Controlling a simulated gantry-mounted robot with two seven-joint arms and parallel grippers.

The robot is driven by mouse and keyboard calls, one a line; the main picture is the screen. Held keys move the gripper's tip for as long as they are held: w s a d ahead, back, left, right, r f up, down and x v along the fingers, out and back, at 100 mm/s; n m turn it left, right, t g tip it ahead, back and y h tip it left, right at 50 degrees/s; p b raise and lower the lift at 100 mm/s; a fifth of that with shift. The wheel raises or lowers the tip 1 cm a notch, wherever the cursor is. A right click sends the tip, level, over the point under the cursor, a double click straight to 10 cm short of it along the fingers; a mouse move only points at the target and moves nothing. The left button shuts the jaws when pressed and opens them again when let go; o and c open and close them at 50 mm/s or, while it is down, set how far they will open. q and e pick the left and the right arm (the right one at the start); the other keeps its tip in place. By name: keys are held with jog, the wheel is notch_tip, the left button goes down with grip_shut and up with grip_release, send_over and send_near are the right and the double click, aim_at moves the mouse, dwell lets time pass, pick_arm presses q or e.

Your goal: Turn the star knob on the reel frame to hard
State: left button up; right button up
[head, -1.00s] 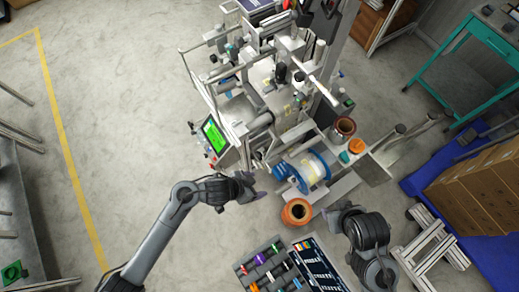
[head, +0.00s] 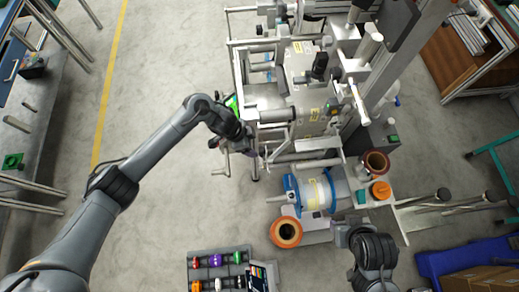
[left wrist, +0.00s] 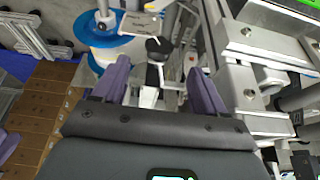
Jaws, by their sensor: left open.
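The reel frame (head: 303,92) is a grey metal machine with bars and rollers. A blue-flanged reel (head: 318,193) sits at its near side, and blue flanges show in the left wrist view (left wrist: 100,55). My left gripper (head: 254,147) is at the frame's left near corner. In the left wrist view its two purple fingers (left wrist: 158,88) stand apart. A small dark part (left wrist: 155,76) shows between and beyond them; I cannot tell whether it is the star knob or whether it is touched. I cannot make out the knob or its marks in the head view. My right gripper's fingers do not show.
A copper-coloured spool (head: 286,232) stands in front of the blue reel, another (head: 375,163) to its right. A tray of coloured pieces (head: 218,262) is at the bottom. My right arm is bottom right. Open floor lies left of the frame.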

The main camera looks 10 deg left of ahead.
aim_at(262, 151)
pick_arm(q)
jog(key=shift+b+x, duration=0.9)
jog(key=shift+x, duration=2.85)
jog(key=shift+d, duration=0.1)
jog(key=c, duration=1.1)
jog(key=shift+o, duration=0.2)
jog(key=t, duration=0.2)
jog(key=m+t+y, duration=0.1)
jog(key=t, duration=0.1)
jog(key=shift+s+f, duration=0.1)
jog(key=shift+s, duration=0.2)
